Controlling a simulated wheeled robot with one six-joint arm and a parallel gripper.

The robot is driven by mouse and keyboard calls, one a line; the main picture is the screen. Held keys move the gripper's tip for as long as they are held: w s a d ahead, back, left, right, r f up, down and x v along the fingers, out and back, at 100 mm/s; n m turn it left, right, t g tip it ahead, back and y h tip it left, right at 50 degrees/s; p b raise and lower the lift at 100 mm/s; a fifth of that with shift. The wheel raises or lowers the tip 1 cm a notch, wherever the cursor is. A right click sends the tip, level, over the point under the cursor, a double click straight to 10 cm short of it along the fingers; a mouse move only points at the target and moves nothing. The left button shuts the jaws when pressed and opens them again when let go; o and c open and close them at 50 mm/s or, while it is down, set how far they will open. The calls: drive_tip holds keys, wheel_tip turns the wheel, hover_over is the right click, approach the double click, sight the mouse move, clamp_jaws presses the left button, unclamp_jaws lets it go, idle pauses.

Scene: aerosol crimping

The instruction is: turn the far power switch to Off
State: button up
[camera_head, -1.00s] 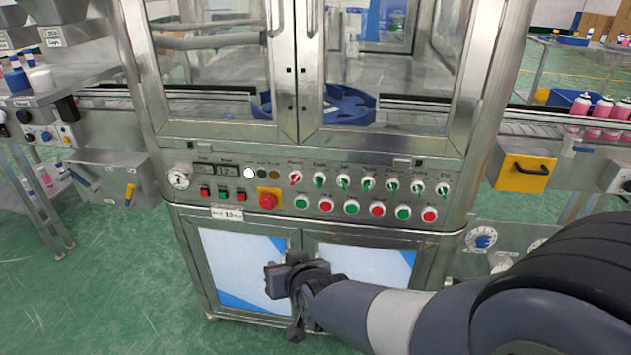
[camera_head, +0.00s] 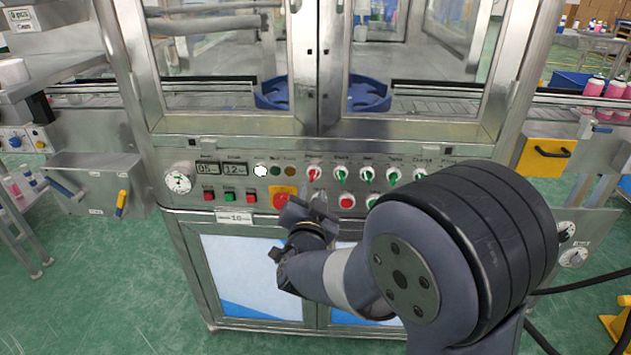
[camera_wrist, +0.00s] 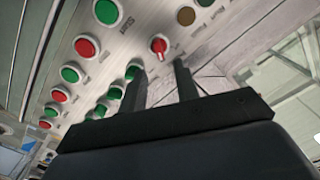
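The red power switch (camera_head: 314,173) is the leftmost knob in the top row of the machine's control panel, with green knobs to its right. It also shows in the wrist view (camera_wrist: 158,46), red with a pale pointer bar, just beyond the fingertips and roughly in line with the gap between them. My gripper (camera_head: 318,196) is in front of the panel, just below the switch; its fingers (camera_wrist: 161,72) stand apart with nothing between them. They look apart from the switch. I cannot tell whether this is the far switch; no second power switch is clear.
A red stop button (camera_head: 281,198) on a yellow plate is close left of my gripper. My arm hides the panel's right part. Green push buttons (camera_wrist: 106,11) and red ones surround the switch's row. Glass doors (camera_head: 230,60) are above; green floor (camera_head: 110,270) is free at left.

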sight(315, 177)
drive_tip(key=w, duration=0.5)
drive_tip(key=shift+w+d, duration=0.1)
drive_tip(key=shift+w, duration=0.25)
drive_tip(key=shift+c, duration=0.3)
clamp_jaws()
